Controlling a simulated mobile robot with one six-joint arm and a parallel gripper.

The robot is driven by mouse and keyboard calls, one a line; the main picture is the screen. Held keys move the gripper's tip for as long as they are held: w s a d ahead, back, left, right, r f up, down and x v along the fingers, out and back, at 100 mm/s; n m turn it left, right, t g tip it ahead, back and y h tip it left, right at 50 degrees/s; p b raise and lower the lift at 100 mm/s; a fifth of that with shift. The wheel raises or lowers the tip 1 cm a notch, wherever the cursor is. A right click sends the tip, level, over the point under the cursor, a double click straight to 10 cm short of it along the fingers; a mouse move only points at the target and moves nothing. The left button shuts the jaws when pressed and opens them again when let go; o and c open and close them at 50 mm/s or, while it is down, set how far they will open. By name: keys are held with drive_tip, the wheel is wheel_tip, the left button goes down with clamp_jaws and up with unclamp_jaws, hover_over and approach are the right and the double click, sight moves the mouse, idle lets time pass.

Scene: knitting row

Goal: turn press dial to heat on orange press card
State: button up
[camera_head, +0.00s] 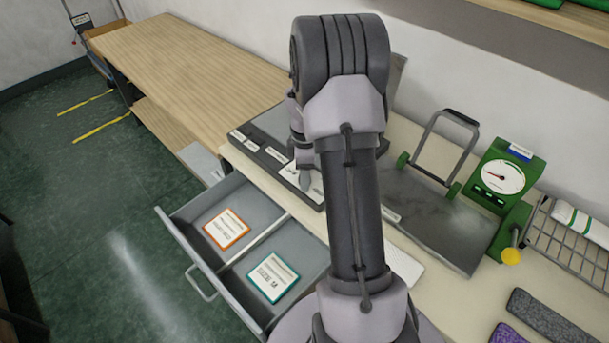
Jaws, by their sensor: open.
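An orange-bordered card (226,229) lies in the left compartment of an open grey drawer (178,232); its print is too small to read. A green unit (522,166) with a round white dial face (503,177) and red needle stands at the right. I cannot tell whether this is the press dial. My gripper (306,183) points down over a dark tray with white labels (262,147), just beyond the drawer. It is small and partly hidden by my arm, and I see nothing held in it. My arm covers the middle of the bench.
A teal-bordered card (273,277) lies in the drawer's right compartment. A metal plate (425,217) with an upright handle frame (446,146) lies right of my arm. A yellow knob (511,256) and wire rack (567,241) are further right. The wooden bench (180,70) is clear.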

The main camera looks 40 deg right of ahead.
drive_tip(key=shift+c, duration=0.4)
clamp_jaws()
drive_tip(key=shift+m, duration=0.3)
drive_tip(key=m+p, duration=0.1)
drive_tip(key=m, duration=0.4)
drive_tip(key=shift+r, duration=0.1)
drive_tip(key=m, duration=0.6)
drive_tip(key=shift+m, duration=0.4)
drive_tip(key=m+b, duration=0.1)
drive_tip(key=m, duration=0.5)
drive_tip(key=m+b, duration=0.1)
drive_tip(key=m, duration=0.4)
drive_tip(key=shift+m, duration=0.3)
